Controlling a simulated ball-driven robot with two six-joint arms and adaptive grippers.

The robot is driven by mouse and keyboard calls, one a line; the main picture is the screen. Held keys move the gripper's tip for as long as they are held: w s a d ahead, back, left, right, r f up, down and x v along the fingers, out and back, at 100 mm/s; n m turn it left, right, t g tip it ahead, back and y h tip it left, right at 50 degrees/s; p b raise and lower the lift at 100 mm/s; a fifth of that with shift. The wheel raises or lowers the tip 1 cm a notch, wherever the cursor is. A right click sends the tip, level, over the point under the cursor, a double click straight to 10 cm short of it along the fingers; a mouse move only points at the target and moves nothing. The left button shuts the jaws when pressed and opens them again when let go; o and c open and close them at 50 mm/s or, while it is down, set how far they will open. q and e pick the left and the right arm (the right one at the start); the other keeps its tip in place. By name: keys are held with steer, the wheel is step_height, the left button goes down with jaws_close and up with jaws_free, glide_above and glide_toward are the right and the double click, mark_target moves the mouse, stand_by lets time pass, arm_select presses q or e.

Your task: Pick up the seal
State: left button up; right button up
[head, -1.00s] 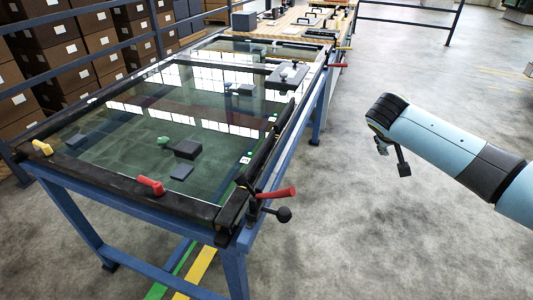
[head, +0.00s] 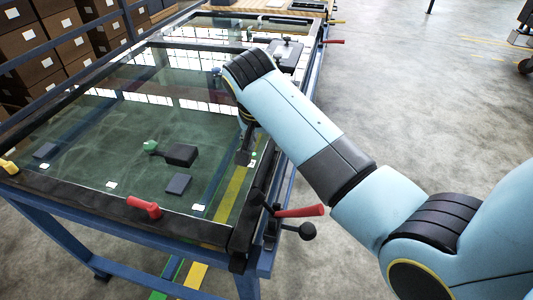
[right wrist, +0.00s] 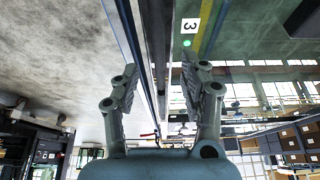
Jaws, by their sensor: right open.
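A long black strip (head: 265,180), which looks like the seal, lies along the right edge of the glass-topped table (head: 185,217); my right arm covers part of it. In the right wrist view a dark strip (right wrist: 158,40) runs between the fingers. My right gripper (head: 243,157) is open and empty, fingers down, over the table's right side near the strip. It also shows in the right wrist view (right wrist: 155,85), a finger on each side of the strip; I cannot tell whether they touch it. My left gripper is not in view.
A red handle (head: 300,211) and a black knob (head: 307,231) stick out at the near right corner. A red clamp (head: 144,206) sits on the near edge. A dark block (head: 180,155) shows on the glass.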

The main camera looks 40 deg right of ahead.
mark_target(268, 152)
steer(key=shift+w+d+f, duration=0.1)
steer(key=shift+w+f, duration=0.1)
steer(key=shift+f, duration=0.2)
steer(key=shift+w+d+f, duration=0.1)
steer(key=shift+f, duration=0.3)
steer(key=x, duration=0.3)
steer(key=shift+d+f, duration=0.2)
steer(key=shift+f, duration=0.45)
steer(key=shift+c, duration=2.6)
jaws_close()
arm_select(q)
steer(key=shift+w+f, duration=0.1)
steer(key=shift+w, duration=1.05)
